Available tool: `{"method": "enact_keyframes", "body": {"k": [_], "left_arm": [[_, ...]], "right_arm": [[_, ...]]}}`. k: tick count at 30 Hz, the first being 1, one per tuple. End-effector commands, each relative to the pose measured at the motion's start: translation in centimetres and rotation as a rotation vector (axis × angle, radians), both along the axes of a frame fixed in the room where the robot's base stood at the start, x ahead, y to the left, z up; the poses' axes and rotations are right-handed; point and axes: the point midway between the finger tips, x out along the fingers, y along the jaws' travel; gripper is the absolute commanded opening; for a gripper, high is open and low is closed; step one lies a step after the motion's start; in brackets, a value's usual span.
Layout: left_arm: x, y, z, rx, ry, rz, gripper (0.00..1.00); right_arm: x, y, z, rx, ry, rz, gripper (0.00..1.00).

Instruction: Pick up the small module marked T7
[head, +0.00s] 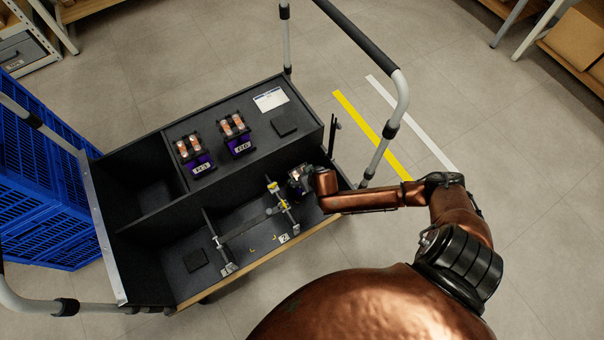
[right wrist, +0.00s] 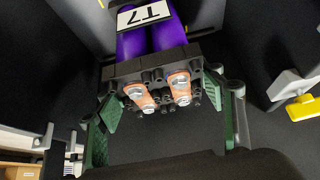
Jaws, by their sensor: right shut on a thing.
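The module marked T7 (right wrist: 152,38) has a purple body, a white label and a black terminal block with two copper-coloured contacts. My right gripper (head: 302,180) reaches into the right end of the front compartment in the head view. In the right wrist view its green-padded fingers stand on both sides of the module's black block, shut on it. In the head view the gripper mostly hides the module. I cannot tell whether the module touches the floor below. My left gripper is not in view.
Two other purple modules (head: 202,164) (head: 239,146) stand on the rear panel near a dark square pad (head: 284,122) and a white card (head: 270,99). A rail frame with clamps (head: 250,222) lies just left of my right gripper. Another dark pad (head: 195,260) lies front left.

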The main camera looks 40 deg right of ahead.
Motion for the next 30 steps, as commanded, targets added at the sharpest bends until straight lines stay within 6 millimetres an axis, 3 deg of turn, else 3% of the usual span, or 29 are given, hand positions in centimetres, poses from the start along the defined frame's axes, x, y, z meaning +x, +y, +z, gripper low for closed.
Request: {"method": "enact_keyframes", "body": {"k": [19,30], "left_arm": [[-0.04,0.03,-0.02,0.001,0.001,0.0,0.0],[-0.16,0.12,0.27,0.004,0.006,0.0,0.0]], "right_arm": [[-0.01,0.05,-0.05,0.001,0.001,0.001,0.05],[0.3,0.05,0.71,0.001,-0.008,0.002,0.04]]}}
